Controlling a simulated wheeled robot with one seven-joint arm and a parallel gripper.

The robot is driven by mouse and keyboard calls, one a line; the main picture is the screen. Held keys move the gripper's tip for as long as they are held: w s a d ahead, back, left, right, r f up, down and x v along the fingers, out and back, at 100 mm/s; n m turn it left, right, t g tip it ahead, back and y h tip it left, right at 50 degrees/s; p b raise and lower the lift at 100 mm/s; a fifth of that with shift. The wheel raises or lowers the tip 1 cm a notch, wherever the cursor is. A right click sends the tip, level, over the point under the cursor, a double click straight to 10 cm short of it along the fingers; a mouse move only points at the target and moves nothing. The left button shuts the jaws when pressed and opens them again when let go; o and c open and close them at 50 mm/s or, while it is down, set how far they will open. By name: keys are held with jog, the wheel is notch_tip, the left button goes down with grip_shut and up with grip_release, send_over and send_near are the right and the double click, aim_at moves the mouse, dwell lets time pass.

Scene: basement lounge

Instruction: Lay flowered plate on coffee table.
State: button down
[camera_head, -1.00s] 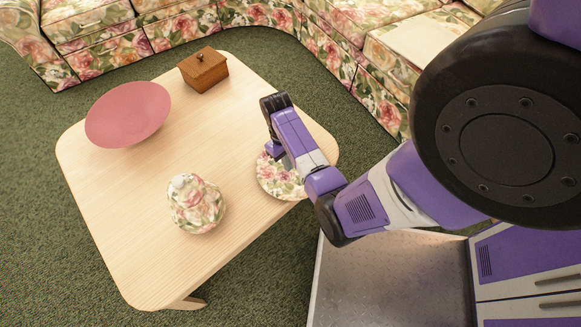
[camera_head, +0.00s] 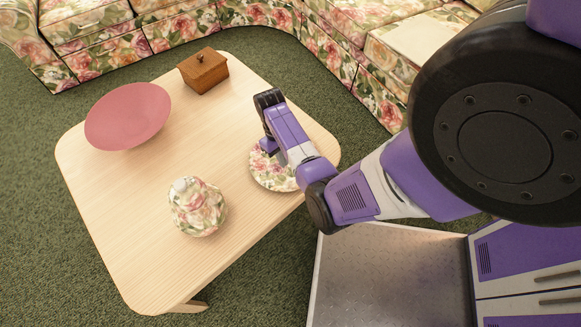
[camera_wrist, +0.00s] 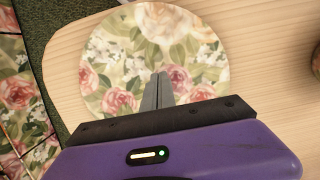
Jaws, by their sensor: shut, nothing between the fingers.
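The flowered plate (camera_head: 266,172) lies flat on the light wooden coffee table (camera_head: 130,215), near its right edge. In the wrist view the whole upper part of the plate (camera_wrist: 150,45) shows, round with pink roses and green leaves. My gripper (camera_head: 268,146) is over the plate and hides part of it in the head view. In the wrist view the two fingers of my gripper (camera_wrist: 161,80) are together above the plate's face with nothing between them. I cannot tell whether the fingertips touch the plate.
A pink bowl (camera_head: 128,115), a wooden box with a knob (camera_head: 204,72) and a flowered lidded jar (camera_head: 198,208) stand on the table. The table's middle is clear. A flowered sofa (camera_head: 180,28) runs along the back and right.

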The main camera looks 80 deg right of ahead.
jog(key=shift+w+d+f, duration=0.15)
jog(key=shift+w+f, duration=0.35)
jog(key=shift+w, duration=0.05)
jog(key=shift+r+p, duration=0.8)
jog(key=shift+p, duration=0.15)
jog(key=shift+r+p, duration=0.15)
jog(key=shift+p, duration=0.3)
jog(key=w+d+b, duration=0.1)
jog(key=w+d, duration=0.1)
jog(key=w+d+b, duration=0.1)
jog(key=w+d, duration=0.1)
jog(key=w, duration=0.1)
jog(key=w+d+b, duration=0.1)
jog(key=w+d, duration=0.1)
jog(key=w, duration=0.1)
jog(key=shift+w+d, duration=0.15)
jog(key=shift+d, duration=0.15)
jog(key=shift+w+d, duration=0.45)
jog(key=shift+w, duration=0.2)
